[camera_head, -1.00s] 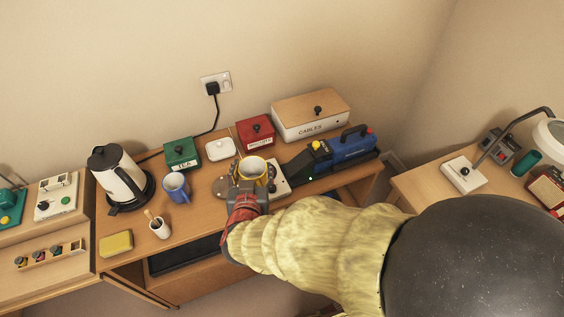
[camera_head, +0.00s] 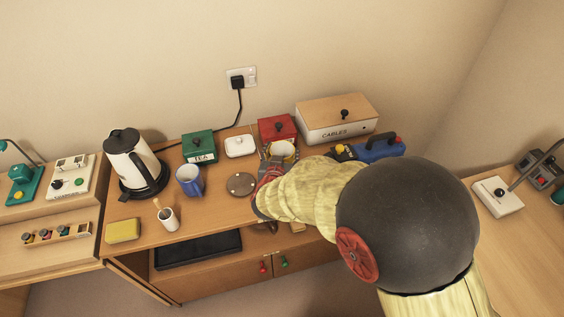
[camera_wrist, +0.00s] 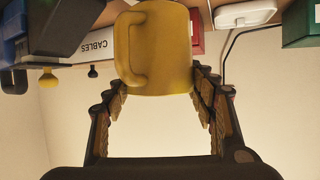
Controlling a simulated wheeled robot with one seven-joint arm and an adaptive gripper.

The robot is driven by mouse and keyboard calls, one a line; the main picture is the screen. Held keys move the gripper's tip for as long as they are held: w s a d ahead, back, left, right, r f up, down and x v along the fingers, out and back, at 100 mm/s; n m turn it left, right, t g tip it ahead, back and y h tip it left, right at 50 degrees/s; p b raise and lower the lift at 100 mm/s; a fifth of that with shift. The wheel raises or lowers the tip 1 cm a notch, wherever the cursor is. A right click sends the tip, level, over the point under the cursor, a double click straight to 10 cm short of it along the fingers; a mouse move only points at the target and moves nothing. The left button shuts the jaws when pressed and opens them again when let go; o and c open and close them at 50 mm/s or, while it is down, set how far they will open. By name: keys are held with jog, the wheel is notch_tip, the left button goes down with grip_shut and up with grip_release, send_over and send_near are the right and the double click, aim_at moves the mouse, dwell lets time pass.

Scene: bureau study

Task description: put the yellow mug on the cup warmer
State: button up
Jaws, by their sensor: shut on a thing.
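The yellow mug (camera_head: 284,149) is upright at the back of the desk, in front of the red box. My gripper (camera_head: 271,168) is shut on it. In the wrist view the mug (camera_wrist: 165,48) sits between the two fingers of my gripper (camera_wrist: 158,82), its handle toward the left finger. A flat round brown disc (camera_head: 240,184) lies bare on the desk, left of my gripper. I cannot tell whether it is the cup warmer. My arm hides the desk right of the disc, and the mug's underside is hidden.
Behind are a green tea box (camera_head: 199,146), a white dish (camera_head: 240,146), a red box (camera_head: 277,129) and a cables box (camera_head: 337,120). A blue machine (camera_head: 380,147) stands right.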

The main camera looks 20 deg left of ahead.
aim_at(283, 154)
jog(key=shift+w+a+f, duration=0.1)
jog(key=shift+w+f, duration=0.25)
jog(key=shift+w+f+b, duration=0.15)
jog(key=shift+f+b, duration=1.05)
jog(key=shift+f, duration=0.45)
jog(key=shift+f, duration=0.15)
jog(key=o, duration=1.4)
jog(key=shift+s+r, duration=0.2)
jog(key=shift+r, duration=0.1)
jog(key=shift+p+v, duration=2)
jog(key=shift+v, duration=3.8)
